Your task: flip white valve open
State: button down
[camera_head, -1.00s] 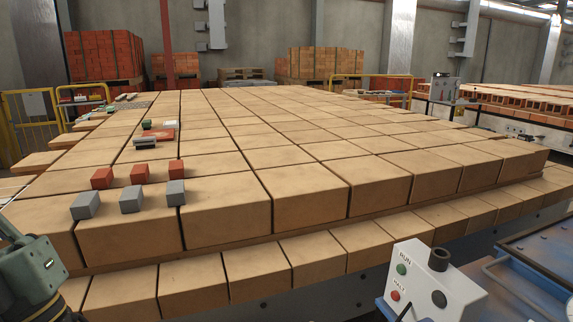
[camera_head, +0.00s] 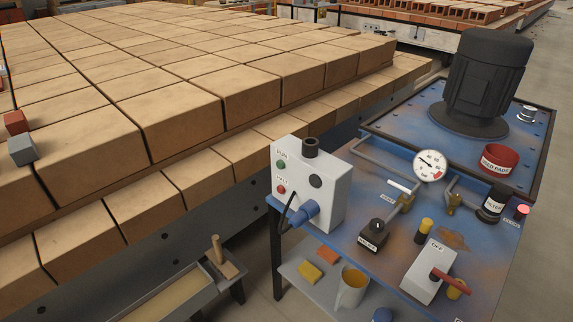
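A small valve with a white lever handle (camera_head: 399,187) and a brass-coloured body (camera_head: 407,204) sits on the grey pipe of the blue machine table (camera_head: 470,180). It is just left of and below a round white pressure gauge (camera_head: 430,165). The lever slants slightly down to the right; its exact setting is too small to tell. A small white label (camera_head: 387,199) lies beside it. My gripper is not in view.
A white RUN/HALT box (camera_head: 318,185) stands left of the valve. A black knob box (camera_head: 374,236), a white OFF switch box with a red lever (camera_head: 428,272) and a black motor (camera_head: 482,85) are nearby. Large bricks fill the left.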

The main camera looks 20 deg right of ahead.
aim_at(407, 195)
jog(key=z, duration=1.45)
jog(key=l+u, duration=0.85)
jog(key=j, duration=0.1)
